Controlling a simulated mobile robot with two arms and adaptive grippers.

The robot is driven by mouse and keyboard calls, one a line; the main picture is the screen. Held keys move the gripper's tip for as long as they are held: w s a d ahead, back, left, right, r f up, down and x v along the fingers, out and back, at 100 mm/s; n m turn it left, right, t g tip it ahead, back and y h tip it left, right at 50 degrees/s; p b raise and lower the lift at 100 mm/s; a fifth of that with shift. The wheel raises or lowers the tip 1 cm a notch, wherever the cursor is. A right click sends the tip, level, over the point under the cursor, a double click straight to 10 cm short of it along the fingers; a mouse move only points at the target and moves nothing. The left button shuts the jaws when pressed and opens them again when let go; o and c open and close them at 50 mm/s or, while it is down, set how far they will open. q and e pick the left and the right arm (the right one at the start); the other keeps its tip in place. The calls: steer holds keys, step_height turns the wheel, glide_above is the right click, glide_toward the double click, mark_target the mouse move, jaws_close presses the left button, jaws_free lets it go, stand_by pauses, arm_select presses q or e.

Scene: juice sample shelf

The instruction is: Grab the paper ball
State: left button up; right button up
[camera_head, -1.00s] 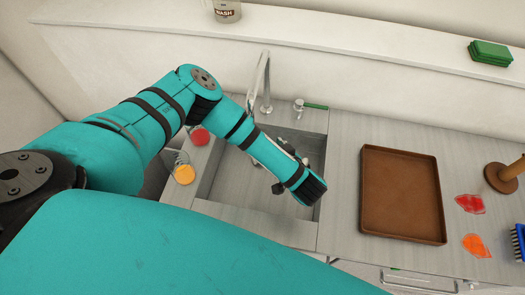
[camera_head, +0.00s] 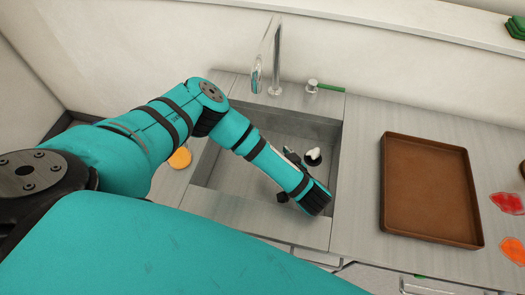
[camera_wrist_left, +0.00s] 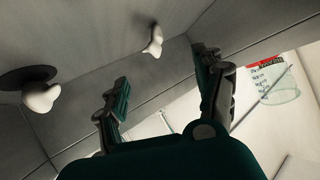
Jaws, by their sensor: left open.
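In the head view a small white crumpled lump, a paper ball (camera_head: 314,153), lies at the black drain in the sink. In the left wrist view a white lump (camera_wrist_left: 40,97) sits at the dark drain disc on the left. A second white lump (camera_wrist_left: 154,42) lies on the grey sink surface, beyond and between my fingers. My left gripper (camera_wrist_left: 157,82) is open and empty, its two dark fingers spread apart and touching neither lump. In the head view my left gripper hangs over the sink, mostly hidden by my wrist. My right gripper is not in view.
The steel sink (camera_head: 225,173) has raised walls around my left gripper. A tap (camera_head: 275,60) stands at its back edge. A brown tray (camera_head: 430,190) lies on the counter to the right. An orange-topped item (camera_head: 180,157) is left of the sink, close to my arm.

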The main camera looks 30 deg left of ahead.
arm_select(q)
steer(key=shift+w+a+f+b, duration=0.25)
steer(key=shift+a+f, duration=0.15)
steer(key=shift+f, duration=0.2)
steer(key=shift+w+a+f+b, duration=0.25)
steer(key=shift+a+f, duration=0.1)
steer(key=shift+f, duration=0.2)
steer(key=b+x, duration=0.2)
steer(key=x, duration=0.3)
steer(key=shift+w+a+b, duration=0.15)
steer(key=shift+a+b, duration=0.05)
steer(key=shift+b, duration=0.1)
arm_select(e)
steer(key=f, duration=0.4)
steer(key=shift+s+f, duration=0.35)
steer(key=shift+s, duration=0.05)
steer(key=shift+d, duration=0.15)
arm_select(q)
steer(key=c, duration=1)
